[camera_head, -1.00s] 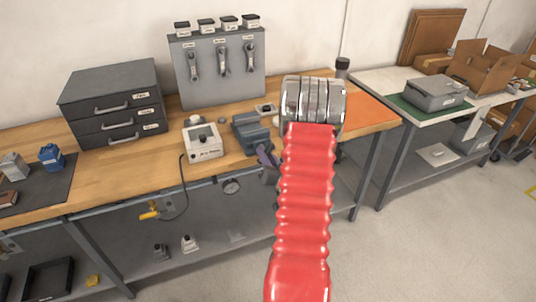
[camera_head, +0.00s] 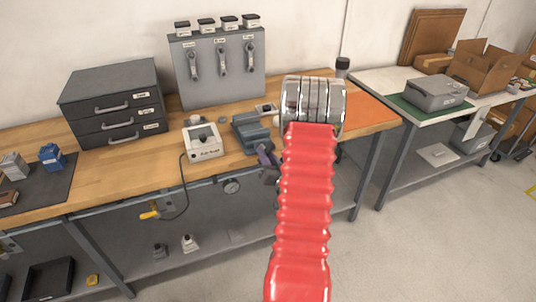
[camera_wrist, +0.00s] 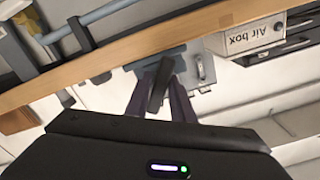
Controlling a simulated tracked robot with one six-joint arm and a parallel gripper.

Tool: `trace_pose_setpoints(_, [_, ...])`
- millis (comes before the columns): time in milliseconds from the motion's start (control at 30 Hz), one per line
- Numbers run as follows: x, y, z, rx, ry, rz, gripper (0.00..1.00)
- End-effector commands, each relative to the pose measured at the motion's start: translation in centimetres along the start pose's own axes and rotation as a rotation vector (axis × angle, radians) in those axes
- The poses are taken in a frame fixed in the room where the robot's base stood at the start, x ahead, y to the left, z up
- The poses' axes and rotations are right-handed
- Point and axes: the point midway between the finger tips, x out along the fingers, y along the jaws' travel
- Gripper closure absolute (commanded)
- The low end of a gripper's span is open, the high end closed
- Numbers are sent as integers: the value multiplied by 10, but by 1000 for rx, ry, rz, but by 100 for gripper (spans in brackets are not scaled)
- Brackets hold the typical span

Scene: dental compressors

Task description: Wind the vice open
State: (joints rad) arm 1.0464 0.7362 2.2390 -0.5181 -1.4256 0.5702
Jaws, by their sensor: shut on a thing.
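The blue-grey vice (camera_head: 250,133) sits at the front edge of the wooden bench, left of my red and chrome arm. Part of it is hidden behind the arm. My gripper (camera_head: 265,158) shows as dark purple fingers at the front of the vice. In the wrist view, the fingers of my gripper (camera_wrist: 160,90) are closed around a dark bar, the vice handle (camera_wrist: 160,83). The vice body (camera_wrist: 148,70) shows just beyond it, partly covered by the fingers. How far apart the vice jaws are cannot be told.
A white air box (camera_head: 203,141) stands just left of the vice, with a cable hanging down. A grey panel with levers (camera_head: 218,70) stands behind. A drawer cabinet (camera_head: 112,103) is at left, an orange mat (camera_head: 368,112) at right.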

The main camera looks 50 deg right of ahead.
Motion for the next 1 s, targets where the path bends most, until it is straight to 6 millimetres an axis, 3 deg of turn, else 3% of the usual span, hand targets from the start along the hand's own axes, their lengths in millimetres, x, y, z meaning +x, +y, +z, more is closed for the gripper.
trace_pose_setpoints(267, [-1,5,1,3,-2,14,100])
trace_pose_setpoints(300, [-1,5,1,2,-2,14,78])
trace_pose_setpoints(467, [-1,4,0,2,-1,10,67])
trace_pose_setpoints(767, [-1,2,0,1,1,5,66])
trace_pose_setpoints(1000, [-20,2,0,0,0,6,66])
